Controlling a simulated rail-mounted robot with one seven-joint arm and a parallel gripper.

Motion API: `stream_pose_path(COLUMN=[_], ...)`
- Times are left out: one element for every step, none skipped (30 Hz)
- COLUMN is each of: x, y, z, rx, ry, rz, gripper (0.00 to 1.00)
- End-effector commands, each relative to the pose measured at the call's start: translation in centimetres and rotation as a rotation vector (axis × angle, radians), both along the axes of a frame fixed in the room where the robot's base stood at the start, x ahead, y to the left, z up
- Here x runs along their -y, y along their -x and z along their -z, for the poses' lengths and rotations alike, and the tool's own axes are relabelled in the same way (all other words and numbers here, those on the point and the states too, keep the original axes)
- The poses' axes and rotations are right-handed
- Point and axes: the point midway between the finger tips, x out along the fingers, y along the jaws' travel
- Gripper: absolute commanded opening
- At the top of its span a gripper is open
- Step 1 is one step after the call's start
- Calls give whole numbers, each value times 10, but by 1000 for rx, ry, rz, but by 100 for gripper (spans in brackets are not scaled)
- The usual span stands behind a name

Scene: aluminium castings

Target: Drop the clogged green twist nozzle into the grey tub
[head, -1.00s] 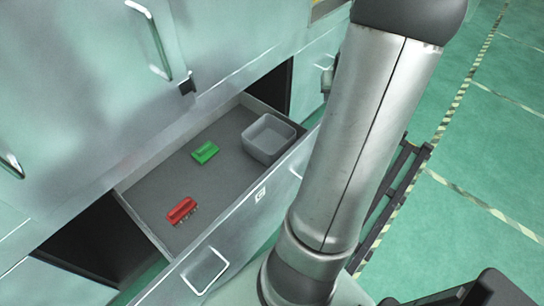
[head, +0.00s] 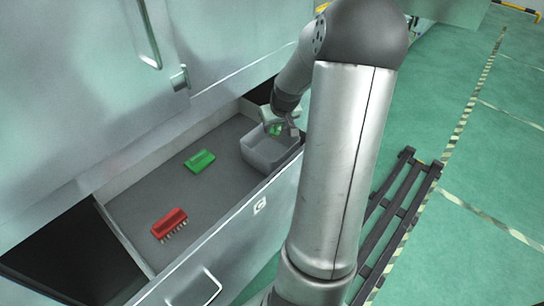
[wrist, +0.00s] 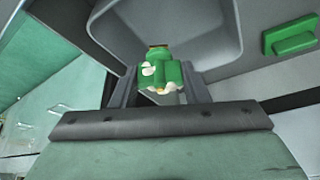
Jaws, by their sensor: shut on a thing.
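The green twist nozzle (wrist: 160,70) is between the fingers of my gripper (wrist: 158,88) in the wrist view, with pale patches on its surface. My gripper is shut on it. In the head view, my gripper (head: 277,127) is over the grey tub (head: 270,157) in the open drawer, and a bit of the green nozzle (head: 274,130) shows between the fingers. The tub (wrist: 215,55) also shows in the wrist view, its open inside beyond the nozzle. Whether the nozzle is below the tub's rim is hard to tell.
The open drawer (head: 180,225) also holds a green brush (head: 200,161) and a red brush (head: 170,223) with bristles, both left of the tub. The drawer floor between them is clear. A dark slatted rack (head: 405,215) stands on the floor at right.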

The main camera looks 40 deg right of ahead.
Motion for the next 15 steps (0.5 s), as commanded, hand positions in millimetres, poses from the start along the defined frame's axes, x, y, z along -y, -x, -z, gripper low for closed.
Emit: stream_pose_path(x=[0, 0, 0, 0, 0, 0, 0, 0, 0, 0, 0, 0, 0, 0, 0], y=[0, 0, 0, 0, 0, 0, 0, 0, 0, 0, 0, 0, 0, 0, 0], z=[12, 16, 19, 22, 24, 26, 26, 27, 27, 27, 27, 26, 26, 26, 26], rx=[0, 0, 0, 0, 0, 1, 1, 1, 1, 1, 1, 1, 1, 1, 0], ry=[0, 0, 0, 0, 0, 0, 0, 0, 0, 0, 0, 0, 0, 0, 0], rz=[0, 0, 0, 0, 0, 0, 0, 0, 0, 0, 0, 0, 0, 0, 0], gripper=[19, 19, 19, 19, 19, 19, 19, 19, 19, 19, 19, 19, 19, 19, 19])
